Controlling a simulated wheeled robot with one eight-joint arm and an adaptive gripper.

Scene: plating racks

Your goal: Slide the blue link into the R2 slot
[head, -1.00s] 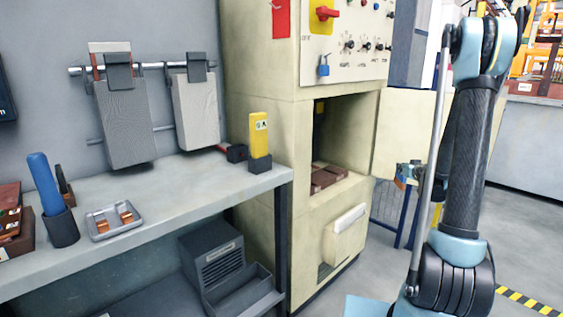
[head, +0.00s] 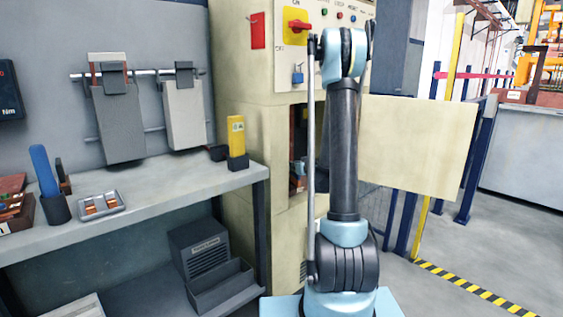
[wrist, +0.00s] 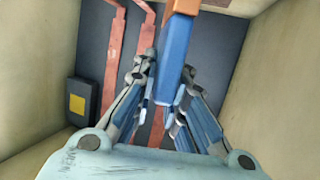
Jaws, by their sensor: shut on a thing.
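In the wrist view, my gripper (wrist: 168,108) is shut on the blue link (wrist: 176,52). The link is a blue bar with an orange-copper end at the top edge of the picture. Its lower part is between the fingers. Two copper-red strips (wrist: 114,55) run along the dark back panel (wrist: 222,62), left of and behind the link. The link looks apart from the panel, though the gap is hard to judge. No R2 label is readable, so I cannot tell which place is the R2 slot. In the head view my arm largely hides the cabinet opening.
Cream cabinet walls (wrist: 272,95) stand close on both sides of my gripper. A black box with a yellow label (wrist: 82,102) is at the left. The open cabinet door (head: 415,145) is right of my arm. A grey bench (head: 160,192) stands left.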

